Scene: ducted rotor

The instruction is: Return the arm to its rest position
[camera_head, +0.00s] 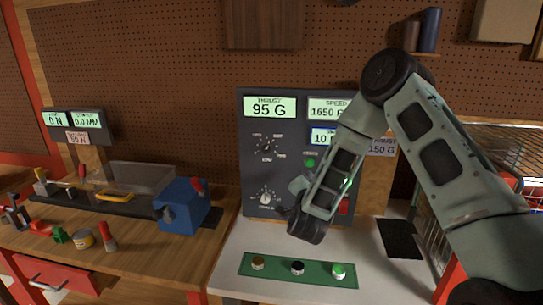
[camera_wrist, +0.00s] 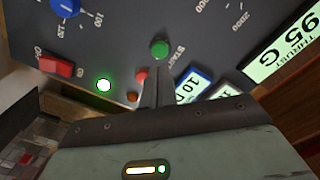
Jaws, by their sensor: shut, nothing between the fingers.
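My arm (camera_head: 440,150) reaches in from the right, bends at a high elbow and comes down in front of the dark control panel (camera_head: 252,165). My gripper is mostly hidden behind the forearm in the head view. In the wrist view its narrow fingers (camera_wrist: 155,85) are shut and empty, pointing at the panel face near a green button (camera_wrist: 160,48). I cannot tell whether they touch it. A lit green lamp (camera_wrist: 104,85) and a red switch (camera_wrist: 56,66) show beside them.
The panel's thrust display (camera_head: 270,107) reads 95 G. A green strip (camera_head: 318,273) with several small items lies on the white bench in front. A wire cage (camera_head: 430,225) stands at right. A wooden bench (camera_head: 150,250) with a blue block (camera_head: 182,207) is at left.

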